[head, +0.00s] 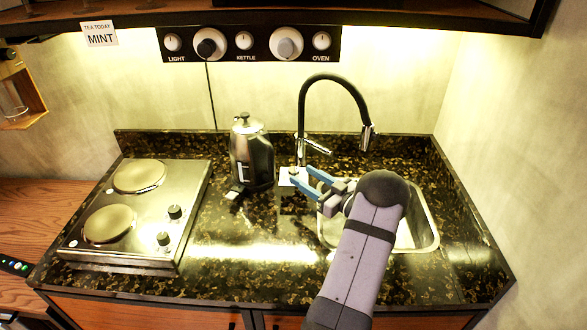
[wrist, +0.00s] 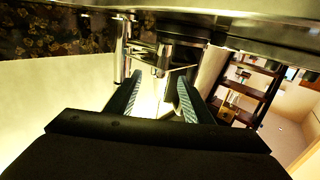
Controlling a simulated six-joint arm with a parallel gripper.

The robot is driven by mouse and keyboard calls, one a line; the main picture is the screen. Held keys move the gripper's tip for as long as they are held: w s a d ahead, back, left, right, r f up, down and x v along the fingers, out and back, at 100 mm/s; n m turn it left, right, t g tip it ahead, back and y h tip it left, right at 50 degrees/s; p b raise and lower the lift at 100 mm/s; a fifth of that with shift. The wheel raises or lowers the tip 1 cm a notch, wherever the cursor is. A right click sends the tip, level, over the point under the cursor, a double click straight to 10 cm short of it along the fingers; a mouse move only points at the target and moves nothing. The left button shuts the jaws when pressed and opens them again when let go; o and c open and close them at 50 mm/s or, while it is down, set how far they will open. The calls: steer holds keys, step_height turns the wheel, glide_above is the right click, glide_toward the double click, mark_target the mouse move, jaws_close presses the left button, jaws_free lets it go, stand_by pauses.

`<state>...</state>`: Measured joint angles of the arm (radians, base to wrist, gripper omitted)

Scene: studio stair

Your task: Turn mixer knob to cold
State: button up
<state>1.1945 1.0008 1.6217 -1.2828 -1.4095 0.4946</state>
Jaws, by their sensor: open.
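The mixer tap (head: 301,125) stands behind the sink, with a black gooseneck hose and a chrome body. Its chrome lever (head: 318,146) sticks out to the right from the body. My gripper (head: 297,173) has blue fingers spread apart, in front of the tap's base and low over the counter. In the wrist view my gripper (wrist: 159,80) is open, and chrome tap parts (wrist: 122,50) show beyond the fingertips. A thin bar there lies roughly ahead of the gap between the fingers. Contact cannot be told. No hot or cold marking is legible.
A steel kettle (head: 252,152) stands left of my gripper. The sink (head: 428,235) lies under my arm at the right. A two-plate hob (head: 190,195) is at the left. A knob panel (head: 265,43) is on the wall. The counter front between hob and sink is clear.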

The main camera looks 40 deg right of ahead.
mark_target(298, 173)
steer(key=shift+w+a+p, duration=0.1)
steer(key=shift+w+p, duration=0.7)
steer(key=shift+w, duration=2)
steer(key=shift+c, duration=0.7)
steer(key=c, duration=0.9)
